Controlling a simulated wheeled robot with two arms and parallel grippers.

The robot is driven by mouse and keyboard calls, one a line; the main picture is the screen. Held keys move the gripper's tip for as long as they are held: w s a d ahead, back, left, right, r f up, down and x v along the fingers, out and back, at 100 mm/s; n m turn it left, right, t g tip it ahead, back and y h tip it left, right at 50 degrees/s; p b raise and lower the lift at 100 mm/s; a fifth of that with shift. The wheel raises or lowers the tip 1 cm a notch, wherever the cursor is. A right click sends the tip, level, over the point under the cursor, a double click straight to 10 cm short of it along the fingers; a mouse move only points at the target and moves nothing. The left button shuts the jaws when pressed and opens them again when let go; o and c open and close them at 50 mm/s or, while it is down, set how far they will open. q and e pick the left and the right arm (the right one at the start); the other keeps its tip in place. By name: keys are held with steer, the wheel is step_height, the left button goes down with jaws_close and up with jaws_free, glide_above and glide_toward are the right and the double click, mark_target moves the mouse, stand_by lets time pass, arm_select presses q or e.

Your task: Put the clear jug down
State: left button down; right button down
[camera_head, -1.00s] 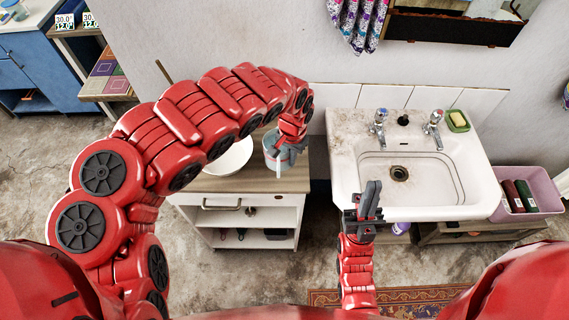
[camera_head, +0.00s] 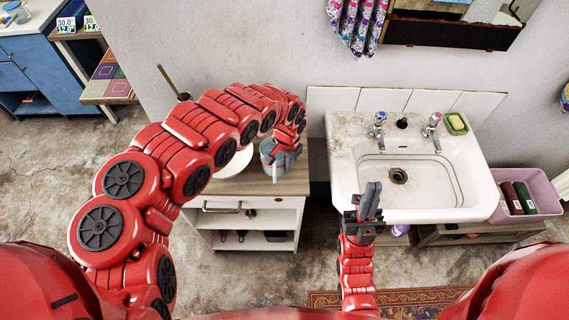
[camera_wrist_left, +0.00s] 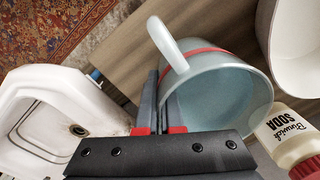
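The clear jug looks pale grey-blue, with a loop handle and a red band. In the head view the jug (camera_head: 267,148) is over the right part of the wooden cabinet top (camera_head: 262,186), partly hidden by my left gripper (camera_head: 286,152). In the left wrist view the jug (camera_wrist_left: 232,98) lies right of my left fingers (camera_wrist_left: 164,108), which are close together with its wall between them. Whether its base touches the top cannot be told. My right gripper (camera_head: 369,200) is empty in front of the sink, its fingers together and pointing up.
A white bowl (camera_head: 236,162) stands left of the jug. The left wrist view shows a soda bottle (camera_wrist_left: 288,138) close beside the jug. The stained sink (camera_head: 445,185) is to the right of the cabinet, and a pink crate (camera_head: 543,191) stands beyond it.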

arm_select(q)
steer(key=c, duration=1.1)
jaws_free()
steer(key=shift+o, duration=0.2)
steer(key=shift+r, duration=0.25)
steer(key=shift+w+r, duration=0.1)
steer(key=shift+r, duration=0.2)
step_height(320, 180, up, 11)
steer(key=p, duration=0.1)
steer(key=shift+s, duration=0.2)
steer(key=shift+d, duration=0.1)
